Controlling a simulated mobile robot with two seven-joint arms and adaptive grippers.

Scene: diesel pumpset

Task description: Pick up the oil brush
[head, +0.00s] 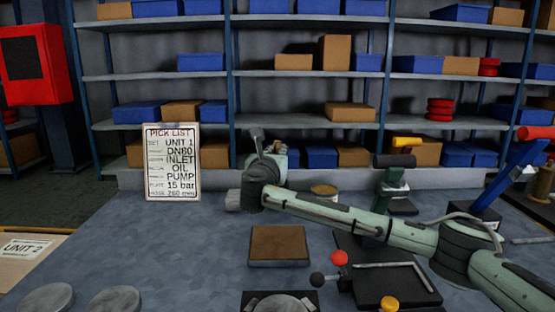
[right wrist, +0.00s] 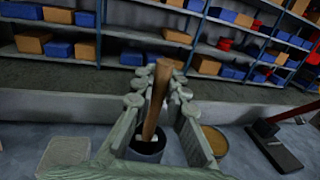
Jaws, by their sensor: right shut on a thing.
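The oil brush shows in the right wrist view as a brown wooden handle (right wrist: 157,98), tilted and rising between the two fingers of my right gripper (right wrist: 160,108). The fingers are shut on it. Its lower end goes down into a dark round pot (right wrist: 148,150), and its bristles are hidden. In the head view my right gripper (head: 270,160) is at the back of the bench, partly hidden by its own wrist. The brush cannot be made out clearly there. My left gripper is not in view.
A pick list board (head: 172,162) stands left of the gripper. A round tin (head: 323,190) is close on its right. A tool with a black base (head: 400,205) stands further right. A brown plate (head: 279,246) lies in front. Shelves (head: 310,76) stand behind the bench.

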